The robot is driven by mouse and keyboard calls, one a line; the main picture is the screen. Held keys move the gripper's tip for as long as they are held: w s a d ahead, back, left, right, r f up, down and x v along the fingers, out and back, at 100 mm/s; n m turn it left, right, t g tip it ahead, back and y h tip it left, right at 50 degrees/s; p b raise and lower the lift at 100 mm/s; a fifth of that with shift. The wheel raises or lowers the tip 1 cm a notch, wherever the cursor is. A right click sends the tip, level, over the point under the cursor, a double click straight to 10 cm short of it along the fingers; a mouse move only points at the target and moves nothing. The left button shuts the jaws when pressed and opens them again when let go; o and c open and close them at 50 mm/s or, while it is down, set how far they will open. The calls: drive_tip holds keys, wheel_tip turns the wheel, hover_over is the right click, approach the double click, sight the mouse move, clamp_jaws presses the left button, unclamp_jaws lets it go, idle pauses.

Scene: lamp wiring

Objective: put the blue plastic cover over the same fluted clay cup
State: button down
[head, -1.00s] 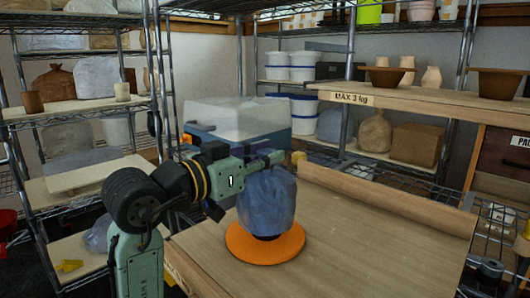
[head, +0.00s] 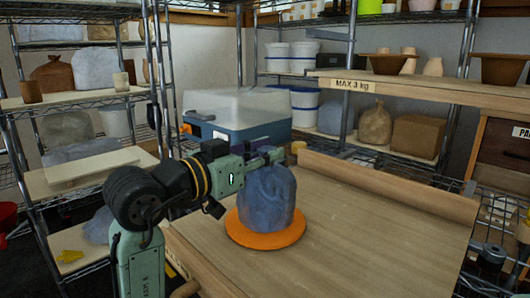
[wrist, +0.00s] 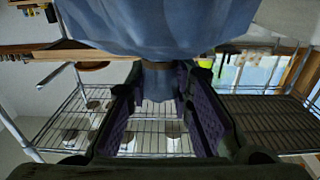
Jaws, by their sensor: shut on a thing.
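The blue plastic cover (head: 268,200) hangs as a crumpled bag shape over the orange disc (head: 238,239) on the wooden board. Its lower edge comes down to about the disc's surface; I cannot tell whether it touches. The fluted clay cup is not visible; anything under the cover is hidden. My gripper (head: 270,157) is at the top of the cover, reaching in from the left, shut on it. In the wrist view the cover (wrist: 175,22) fills the top, and the purple-padded fingers (wrist: 160,85) stand on either side of a bunched bluish part.
A blue box with a clear lid (head: 245,115) stands behind the arm. A wooden shelf (head: 430,100) with bowls overhangs at the right. The board (head: 370,235) right of the disc is clear.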

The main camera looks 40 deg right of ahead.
drive_tip(key=shift+f, duration=0.2)
drive_tip(key=c, duration=1.3)
unclamp_jaws()
drive_tip(key=shift+c, duration=0.2)
